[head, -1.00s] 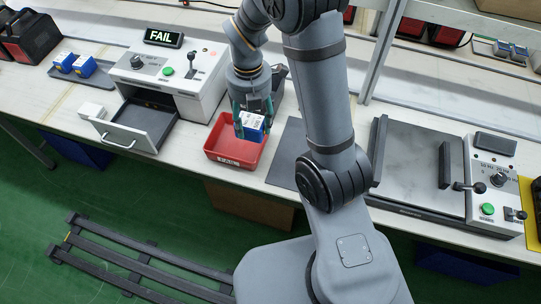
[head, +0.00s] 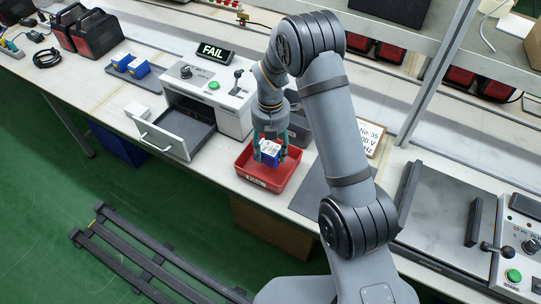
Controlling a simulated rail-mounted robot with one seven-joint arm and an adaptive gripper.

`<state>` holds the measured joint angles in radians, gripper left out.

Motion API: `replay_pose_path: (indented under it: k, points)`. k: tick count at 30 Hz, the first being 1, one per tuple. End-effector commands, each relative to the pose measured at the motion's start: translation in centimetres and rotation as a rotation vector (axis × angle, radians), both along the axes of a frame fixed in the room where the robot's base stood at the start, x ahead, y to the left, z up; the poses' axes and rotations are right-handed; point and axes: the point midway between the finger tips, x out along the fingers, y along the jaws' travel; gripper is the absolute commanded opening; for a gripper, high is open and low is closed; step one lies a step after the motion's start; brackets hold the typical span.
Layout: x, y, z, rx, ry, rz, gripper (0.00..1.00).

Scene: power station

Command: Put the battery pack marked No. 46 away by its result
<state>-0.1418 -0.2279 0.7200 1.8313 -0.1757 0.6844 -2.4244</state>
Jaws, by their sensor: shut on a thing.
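A blue battery pack (head: 270,157) with a white label on top is between the fingers of my gripper (head: 270,150), which is shut on it. The number on its label is too small to read. My gripper points down over the red tray (head: 266,183), and the pack is within the tray's outline. I cannot tell whether it touches the tray floor. The tray has a white label on its front, too blurred to read surely. The tester (head: 224,98) behind it on the left has a display (head: 213,51) reading FAIL.
An open grey drawer (head: 164,143) juts out left of the red tray. Two blue packs (head: 138,68) lie on a dark tray at the back left. A dark mat (head: 316,200) lies right of the red tray. Another test station (head: 455,215) stands at the right.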

Motion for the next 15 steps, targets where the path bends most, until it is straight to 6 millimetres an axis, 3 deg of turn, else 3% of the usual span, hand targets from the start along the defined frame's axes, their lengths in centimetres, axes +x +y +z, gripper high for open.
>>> replay_pose_path:
  k: [9,15]
  points:
    - [0.1,0.1,-3.5,0.0,0.0,0.0,0.0]
    - [0.2,0.1,-4.0,0.001,-0.003,-0.001,0.0]
